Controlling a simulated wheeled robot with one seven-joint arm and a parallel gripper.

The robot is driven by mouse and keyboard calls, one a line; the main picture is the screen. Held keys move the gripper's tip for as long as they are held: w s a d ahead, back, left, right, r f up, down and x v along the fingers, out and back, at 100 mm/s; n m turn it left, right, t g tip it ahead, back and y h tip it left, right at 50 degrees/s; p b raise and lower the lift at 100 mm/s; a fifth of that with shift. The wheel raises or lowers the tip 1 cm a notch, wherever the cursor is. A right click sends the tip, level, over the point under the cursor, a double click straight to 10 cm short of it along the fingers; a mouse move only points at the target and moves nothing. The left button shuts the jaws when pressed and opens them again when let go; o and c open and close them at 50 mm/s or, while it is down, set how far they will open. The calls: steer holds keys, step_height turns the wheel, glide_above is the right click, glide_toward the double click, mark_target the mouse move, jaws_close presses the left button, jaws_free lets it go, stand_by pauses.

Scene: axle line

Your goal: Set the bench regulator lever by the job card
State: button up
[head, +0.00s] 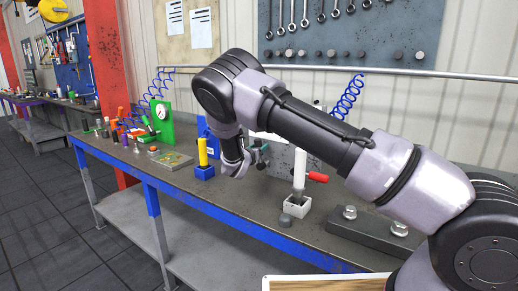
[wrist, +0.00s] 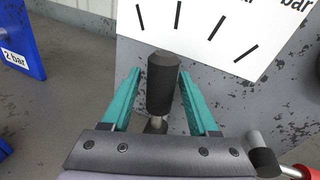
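The bench regulator shows in the wrist view as a grey speckled panel (wrist: 290,105) with a white dial plate (wrist: 200,30) carrying black tick marks and a partly cut-off "bar" label. Its lever (wrist: 162,85) has a black grip on a metal stem and points up toward the dial. My gripper (wrist: 160,75) has its teal fingers on either side of the grip, with a gap visible at the left; contact at the right is unclear. In the head view my gripper (head: 260,155) is at the panel, partly hidden by my arm.
A red handle (head: 317,177) and a white cylinder (head: 299,168) in a white box stand right of my gripper. A yellow cylinder (head: 202,152) in a blue block and a green gauge panel (head: 161,118) stand left. The bench's front edge is blue.

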stand_by(0.3)
steer(key=f+v, duration=0.1)
steer(key=v, duration=0.9)
steer(key=shift+s+r, duration=0.4)
steer(key=shift+r, duration=0.1)
steer(key=shift+a, duration=0.2)
